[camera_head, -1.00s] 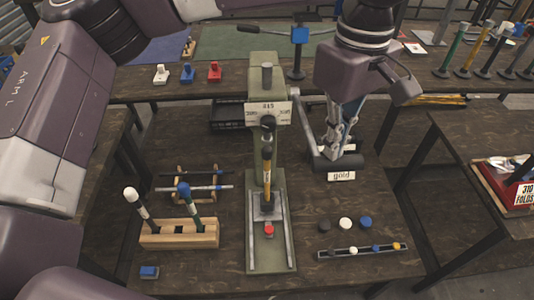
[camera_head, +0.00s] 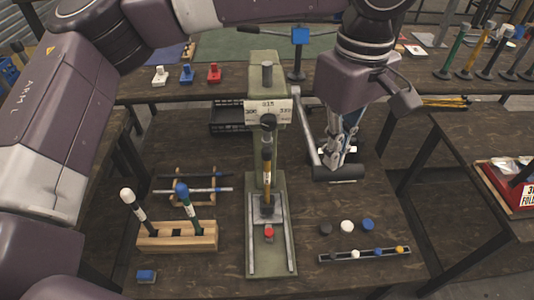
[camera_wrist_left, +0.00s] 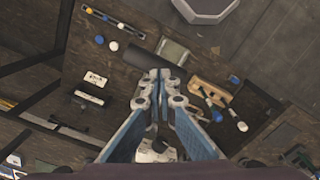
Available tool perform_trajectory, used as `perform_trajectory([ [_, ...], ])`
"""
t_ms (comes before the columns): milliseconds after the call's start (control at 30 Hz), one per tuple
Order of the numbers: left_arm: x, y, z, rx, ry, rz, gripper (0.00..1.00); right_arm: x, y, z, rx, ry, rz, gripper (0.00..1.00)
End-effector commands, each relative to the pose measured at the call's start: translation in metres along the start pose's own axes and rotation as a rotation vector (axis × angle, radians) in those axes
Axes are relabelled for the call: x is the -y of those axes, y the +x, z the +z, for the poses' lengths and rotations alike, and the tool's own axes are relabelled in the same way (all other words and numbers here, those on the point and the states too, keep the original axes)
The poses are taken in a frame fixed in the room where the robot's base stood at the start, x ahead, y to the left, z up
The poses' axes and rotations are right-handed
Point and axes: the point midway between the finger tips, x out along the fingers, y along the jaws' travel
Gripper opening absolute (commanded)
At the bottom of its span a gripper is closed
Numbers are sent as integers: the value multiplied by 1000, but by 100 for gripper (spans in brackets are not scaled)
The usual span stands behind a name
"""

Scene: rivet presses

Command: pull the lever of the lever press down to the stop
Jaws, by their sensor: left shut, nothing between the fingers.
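The lever press (camera_head: 265,78) is a green column with a number sign (camera_head: 268,111). Its lever (camera_head: 306,130) is a grey bar on the right side, slanting down to a black crosswise grip (camera_head: 335,173). My left gripper (camera_head: 341,152) comes from above and is shut, fingertips down at the grip's top. It seems to touch the grip, not wrap it. In the left wrist view the closed fingertips (camera_wrist_left: 159,75) are empty, with a dark bar just beyond them. My right gripper is not in view.
A wooden block (camera_head: 178,236) with two upright handled tools stands left of the press. Several discs (camera_head: 347,226) and a strip with coloured knobs (camera_head: 365,254) lie at the right. A black tray (camera_head: 228,117) sits behind the press.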

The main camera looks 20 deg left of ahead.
Motion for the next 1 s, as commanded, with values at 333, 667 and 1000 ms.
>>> perform_trajectory([
  [333, 1, 19, 2, -1, -1, 0, 0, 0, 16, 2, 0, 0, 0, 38],
  [667, 1, 18, 2, -1, -1, 0, 0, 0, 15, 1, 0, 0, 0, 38],
  [1000, 1, 30, 2, 0, -1, -1, 0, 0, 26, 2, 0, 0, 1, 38],
])
